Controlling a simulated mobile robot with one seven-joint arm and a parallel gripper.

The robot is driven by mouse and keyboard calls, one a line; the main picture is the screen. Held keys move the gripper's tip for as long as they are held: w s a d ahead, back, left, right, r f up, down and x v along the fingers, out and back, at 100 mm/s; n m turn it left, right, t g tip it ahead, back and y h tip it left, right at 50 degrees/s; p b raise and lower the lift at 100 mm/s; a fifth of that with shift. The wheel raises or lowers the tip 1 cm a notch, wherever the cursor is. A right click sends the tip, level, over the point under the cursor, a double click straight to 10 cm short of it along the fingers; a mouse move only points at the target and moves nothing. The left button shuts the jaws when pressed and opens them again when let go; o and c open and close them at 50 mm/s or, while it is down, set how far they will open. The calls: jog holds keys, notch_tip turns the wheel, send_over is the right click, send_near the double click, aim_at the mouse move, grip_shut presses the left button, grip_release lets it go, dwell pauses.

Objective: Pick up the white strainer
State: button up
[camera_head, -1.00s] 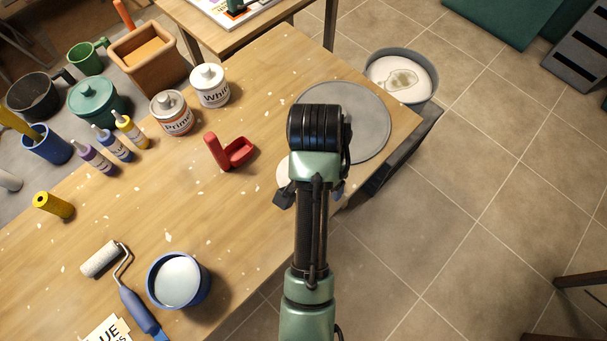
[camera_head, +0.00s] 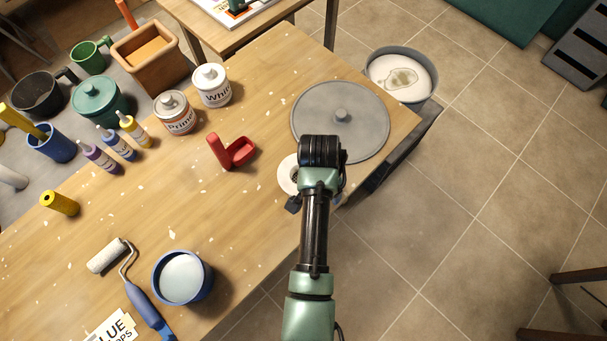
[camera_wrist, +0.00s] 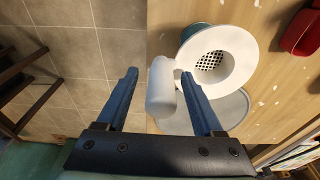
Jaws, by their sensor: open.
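The white strainer (camera_head: 286,181) lies at the table's right edge in the head view, partly hidden behind my wrist. In the wrist view, the strainer (camera_wrist: 236,62) shows its wide white rim and a dark perforated centre. Its thick white handle (camera_wrist: 160,92) points toward my gripper (camera_wrist: 159,75). My gripper is open, with one blue finger on each side of the handle in the picture. I cannot tell how far the fingertips are above or around the handle. No firm contact shows.
A grey round lid (camera_head: 340,95) lies just beyond the strainer. A red scoop-like item (camera_head: 238,153) stands to its left. A blue cup of white liquid (camera_head: 182,278) and a paint roller (camera_head: 108,256) are nearer. A bucket (camera_head: 402,72) stands beyond the table. Open floor lies right.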

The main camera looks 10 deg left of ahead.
grip_shut()
jog(key=shift+r, duration=0.1)
dwell(0.4)
